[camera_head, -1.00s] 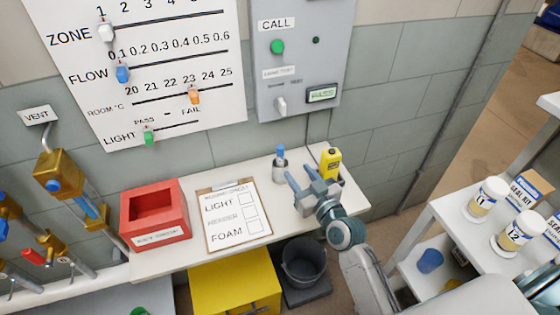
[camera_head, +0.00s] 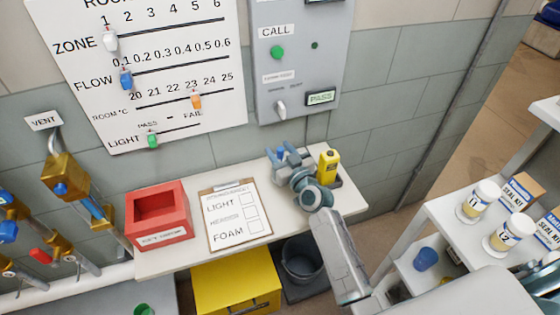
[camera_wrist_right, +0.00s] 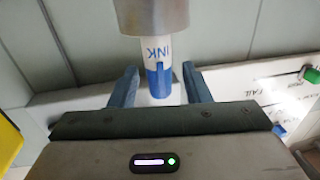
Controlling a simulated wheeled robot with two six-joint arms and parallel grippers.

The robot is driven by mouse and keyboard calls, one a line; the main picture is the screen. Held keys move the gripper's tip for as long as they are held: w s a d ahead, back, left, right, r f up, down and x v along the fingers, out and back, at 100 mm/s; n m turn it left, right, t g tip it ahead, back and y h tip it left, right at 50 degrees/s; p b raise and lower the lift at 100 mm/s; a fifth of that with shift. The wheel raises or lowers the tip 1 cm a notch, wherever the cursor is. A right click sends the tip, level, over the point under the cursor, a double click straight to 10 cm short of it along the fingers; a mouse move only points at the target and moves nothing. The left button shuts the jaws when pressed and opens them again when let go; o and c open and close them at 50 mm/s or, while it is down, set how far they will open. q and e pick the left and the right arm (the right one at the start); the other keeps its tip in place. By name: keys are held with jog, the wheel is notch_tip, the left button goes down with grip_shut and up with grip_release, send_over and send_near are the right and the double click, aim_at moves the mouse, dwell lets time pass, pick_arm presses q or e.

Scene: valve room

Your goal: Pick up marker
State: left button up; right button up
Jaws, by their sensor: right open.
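The marker (camera_wrist_right: 157,60) is white with INK lettering and a blue end, and stands in a metal cup (camera_wrist_right: 152,15) in the right wrist view. In the head view its blue end (camera_head: 281,153) shows small at the back of the white shelf, partly hidden by my right gripper. My right gripper (camera_head: 290,153) is open, with one finger on each side of the marker. In the wrist view gaps show between the fingers (camera_wrist_right: 158,85) and the marker. My left gripper is out of view.
A yellow device (camera_head: 328,166) stands just right of my right gripper. A clipboard (camera_head: 236,216) and a red box (camera_head: 160,215) lie to the left on the shelf (camera_head: 205,257). The tiled wall and grey call panel (camera_head: 298,60) are close behind.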

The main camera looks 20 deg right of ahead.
jog(key=shift+s, duration=0.1)
jog(key=shift+c, duration=0.8)
grip_shut()
jog(key=shift+r, duration=0.15)
